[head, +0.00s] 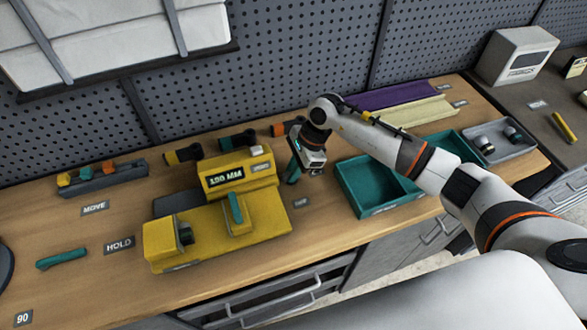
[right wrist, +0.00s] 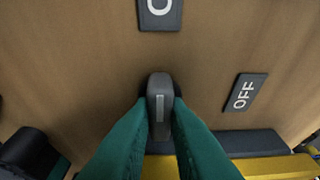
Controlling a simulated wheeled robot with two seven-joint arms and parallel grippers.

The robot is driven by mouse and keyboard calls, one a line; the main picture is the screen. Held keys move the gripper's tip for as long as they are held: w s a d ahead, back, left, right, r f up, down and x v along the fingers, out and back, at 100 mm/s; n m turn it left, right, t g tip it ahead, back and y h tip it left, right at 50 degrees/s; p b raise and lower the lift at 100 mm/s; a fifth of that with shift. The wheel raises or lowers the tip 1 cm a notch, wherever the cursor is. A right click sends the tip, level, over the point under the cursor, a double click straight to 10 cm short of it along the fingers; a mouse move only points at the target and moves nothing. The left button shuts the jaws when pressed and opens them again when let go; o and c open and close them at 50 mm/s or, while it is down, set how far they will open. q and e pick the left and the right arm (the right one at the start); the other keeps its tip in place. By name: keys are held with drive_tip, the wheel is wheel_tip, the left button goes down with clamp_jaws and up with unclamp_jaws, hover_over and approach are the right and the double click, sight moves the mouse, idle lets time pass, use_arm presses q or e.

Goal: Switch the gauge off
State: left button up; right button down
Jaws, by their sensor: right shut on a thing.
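The yellow gauge (head: 262,212) stands on the wooden bench, and its display (head: 223,177) seems to read 120 MM. My right gripper (head: 293,177) is beside the gauge's right end. In the right wrist view its teal fingers are shut on a dark grey lever (right wrist: 159,92) with a pale stripe. An OFF label (right wrist: 245,92) lies to the right of the lever. Another label (right wrist: 160,14), cut off by the top edge, lies straight above it. The lever points toward this cut-off label. In the head view the lever is hidden by my gripper. My left gripper is not in view.
A teal divided tray (head: 350,190) stands right of my gripper, under my right arm. Dark cylindrical parts (head: 240,139) lie behind the gauge. A rack of coloured pieces (head: 104,181) and a teal bar (head: 62,258) are at the left. The bench front is clear.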

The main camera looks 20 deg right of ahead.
drive_tip(key=shift+m, duration=0.3)
drive_tip(key=m+t+b, duration=0.1)
drive_tip(key=m, duration=0.1)
drive_tip(key=shift+s+f+m+b, duration=0.1)
drive_tip(key=shift+m+b, duration=0.2)
drive_tip(key=shift+m, duration=0.1)
drive_tip(key=m+t+b, duration=0.1)
drive_tip(key=m, duration=0.1)
drive_tip(key=m+t+h+b, duration=0.1)
drive_tip(key=m, duration=0.2)
drive_tip(key=shift+s+a, duration=0.1)
drive_tip(key=m+b, duration=0.1)
drive_tip(key=m, duration=0.1)
drive_tip(key=m+t+h+b, duration=0.1)
drive_tip(key=m+b, duration=0.1)
drive_tip(key=shift+a+m+h, duration=0.1)
drive_tip(key=shift+m+h, duration=0.2)
drive_tip(key=shift+m, duration=0.1)
drive_tip(key=shift+m+t+h+b, duration=0.5)
drive_tip(key=shift+m+b, duration=0.45)
drive_tip(key=shift+m, duration=0.65)
drive_tip(key=c, duration=1.4)
unclamp_jaws()
drive_tip(key=shift+s, duration=0.1)
